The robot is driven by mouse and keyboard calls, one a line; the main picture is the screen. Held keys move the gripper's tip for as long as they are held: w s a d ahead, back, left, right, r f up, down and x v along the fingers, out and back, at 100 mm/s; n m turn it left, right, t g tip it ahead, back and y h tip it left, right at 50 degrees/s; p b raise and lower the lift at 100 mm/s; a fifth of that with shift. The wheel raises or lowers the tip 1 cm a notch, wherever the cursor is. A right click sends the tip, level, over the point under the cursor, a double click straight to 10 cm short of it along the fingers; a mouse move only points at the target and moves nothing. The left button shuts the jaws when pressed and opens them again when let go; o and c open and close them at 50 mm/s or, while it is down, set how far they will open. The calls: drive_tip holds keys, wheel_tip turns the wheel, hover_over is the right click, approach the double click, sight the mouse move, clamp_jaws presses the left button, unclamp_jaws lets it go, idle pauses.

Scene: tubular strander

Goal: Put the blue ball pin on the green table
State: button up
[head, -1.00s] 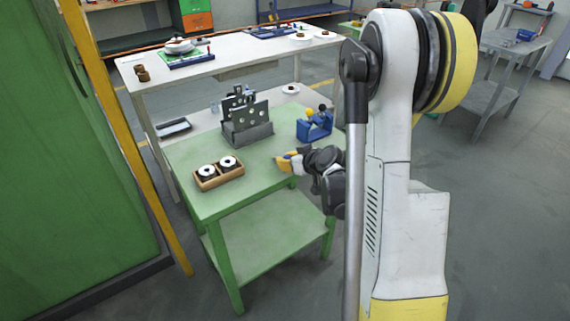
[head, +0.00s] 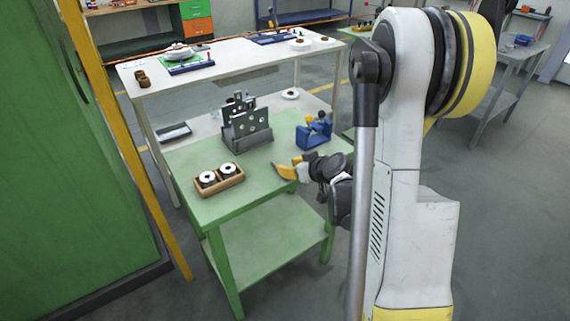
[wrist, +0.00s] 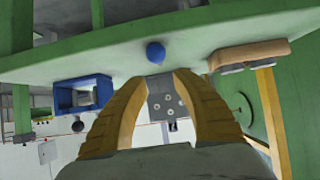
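The blue ball pin (wrist: 155,53) shows in the wrist view just beyond my fingertips, against the pale green table top. Its short tapered end points toward the gap between the fingers. It seems to rest on the green table (head: 262,185), but I cannot see clear contact. My gripper (head: 284,166) is low over the right part of the table. In the wrist view my two yellow fingers (wrist: 159,74) stand apart, with the grey bracket visible between their tips and nothing clamped. In the head view I cannot make out the pin; my fingers may hide it.
A grey bracket stand (head: 246,130) stands behind my gripper. A blue fixture (head: 314,134) with yellow and dark balls is at the table's right. A wooden tray (head: 218,188) with two white-topped spools is at left. The table's front middle is clear.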

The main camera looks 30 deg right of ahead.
drive_tip(key=p+v, duration=0.2)
drive_tip(key=v, duration=0.6)
drive_tip(key=s+a+r+g, duration=0.1)
drive_tip(key=s+a+r, duration=0.15)
drive_tip(key=a, duration=0.45)
drive_tip(key=s+a+r+g, duration=0.2)
drive_tip(key=a+r, duration=0.2)
drive_tip(key=a, duration=0.3)
drive_tip(key=s+a+r, duration=0.2)
drive_tip(key=s+a, duration=0.1)
drive_tip(key=s, duration=0.2)
drive_tip(key=s+a+r+g, duration=0.1)
drive_tip(key=s+a+r, duration=0.1)
drive_tip(key=s+a, duration=0.2)
drive_tip(key=shift+s+a+r+g, duration=0.2)
drive_tip(key=shift+s+r+g, duration=0.15)
drive_tip(key=shift+s, duration=0.35)
drive_tip(key=shift+a, duration=0.1)
